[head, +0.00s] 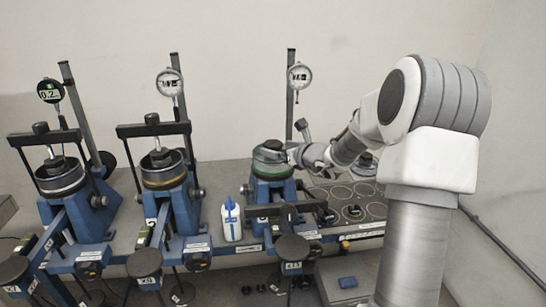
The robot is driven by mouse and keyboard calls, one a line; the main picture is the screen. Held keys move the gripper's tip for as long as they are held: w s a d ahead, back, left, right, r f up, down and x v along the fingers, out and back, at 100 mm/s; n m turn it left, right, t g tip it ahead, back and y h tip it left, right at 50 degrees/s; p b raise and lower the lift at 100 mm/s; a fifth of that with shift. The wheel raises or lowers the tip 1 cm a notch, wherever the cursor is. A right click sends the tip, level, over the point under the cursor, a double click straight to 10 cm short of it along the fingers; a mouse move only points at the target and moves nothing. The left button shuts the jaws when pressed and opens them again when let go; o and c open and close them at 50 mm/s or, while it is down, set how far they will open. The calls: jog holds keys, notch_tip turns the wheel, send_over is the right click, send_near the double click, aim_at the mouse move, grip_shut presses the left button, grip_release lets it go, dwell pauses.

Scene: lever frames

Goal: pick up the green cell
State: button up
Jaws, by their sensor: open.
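The green cell (268,169) is a round, clear-walled pot with a green band and a dark cap on top. Whether the fingers touch the cell cannot be told. My arm comes in from the right and covers part of the bench behind it.
Another cell (364,164) stands partly behind my arm. A white bottle (231,222) stands left of the green cell's stand. A dial gauge (299,76) and post rise behind it.

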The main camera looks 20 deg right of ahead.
aim_at(276, 146)
jog(key=shift+d+p+x, duration=0.2)
jog(key=shift+p+x, duration=0.25)
jog(key=shift+x, duration=2.05)
grip_shut()
jog(key=shift+r, duration=0.1)
